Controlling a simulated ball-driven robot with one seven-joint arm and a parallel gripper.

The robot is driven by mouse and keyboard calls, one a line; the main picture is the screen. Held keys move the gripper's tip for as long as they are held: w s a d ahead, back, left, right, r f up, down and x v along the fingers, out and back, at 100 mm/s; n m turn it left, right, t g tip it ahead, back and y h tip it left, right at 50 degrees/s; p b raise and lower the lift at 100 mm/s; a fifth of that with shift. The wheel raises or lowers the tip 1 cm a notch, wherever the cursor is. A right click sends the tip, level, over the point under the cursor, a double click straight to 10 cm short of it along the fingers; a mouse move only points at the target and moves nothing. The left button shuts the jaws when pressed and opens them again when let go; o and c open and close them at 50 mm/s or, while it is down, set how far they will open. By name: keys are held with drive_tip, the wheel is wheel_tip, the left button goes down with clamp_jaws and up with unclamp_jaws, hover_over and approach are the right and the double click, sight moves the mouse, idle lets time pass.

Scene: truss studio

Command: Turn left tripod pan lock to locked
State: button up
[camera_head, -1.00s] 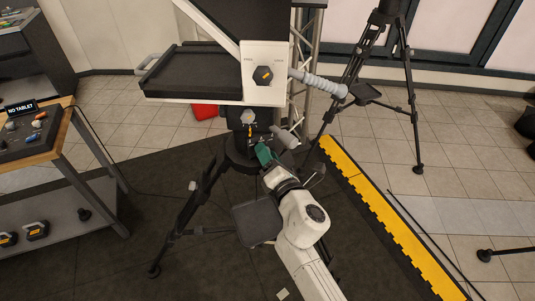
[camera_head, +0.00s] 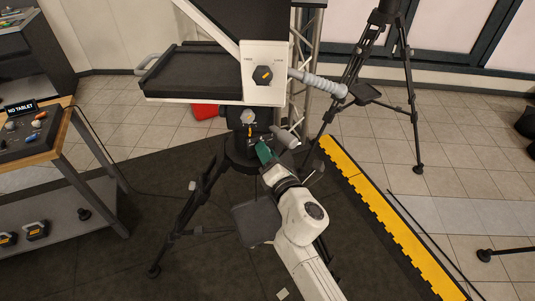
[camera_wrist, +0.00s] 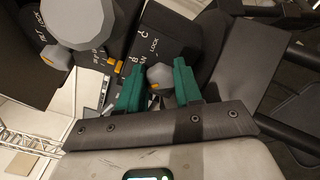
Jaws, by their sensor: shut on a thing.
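The left tripod (camera_head: 190,215) stands under the white-framed stand, its head partly behind my arm. My gripper (camera_head: 264,152) reaches its head; its green fingers show in the wrist view (camera_wrist: 157,82). They are closed on a small grey faceted knob (camera_wrist: 159,74), one finger on each side. Labels reading "LOCK" with letters B and C and orange marks are on the black plate (camera_wrist: 160,40) around it. A larger grey faceted knob (camera_wrist: 78,20) with an orange pointer sits at upper left in the wrist view. The held knob's own pointer is not clear.
A white panel with a black knob (camera_head: 263,75) hangs just above my gripper, with a grey handle (camera_head: 318,84) to its right. A wooden-topped cart (camera_head: 50,150) stands left. A yellow-edged mat border (camera_head: 390,215) runs along the right. Another tripod (camera_head: 410,90) stands behind.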

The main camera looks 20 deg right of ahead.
drive_tip(key=shift+f, duration=0.1)
drive_tip(key=m+b, duration=0.1)
drive_tip(key=m, duration=0.3)
drive_tip(key=shift+f, duration=0.1)
drive_tip(key=m+b, duration=0.1)
drive_tip(key=m, duration=0.3)
drive_tip(key=shift+f+m, duration=0.15)
drive_tip(key=shift+m, duration=0.25)
drive_tip(key=m+b, duration=0.2)
drive_tip(key=m, duration=0.2)
drive_tip(key=shift+f+b, duration=0.15)
drive_tip(key=shift+b, duration=0.15)
drive_tip(key=shift+m+b, duration=1.3)
drive_tip(key=shift+m, duration=1.2)
drive_tip(key=o, duration=0.8)
drive_tip(key=shift+c, duration=0.2)
drive_tip(key=s+b, duration=0.1)
drive_tip(key=s, duration=0.9)
drive_tip(key=shift+s, duration=0.4)
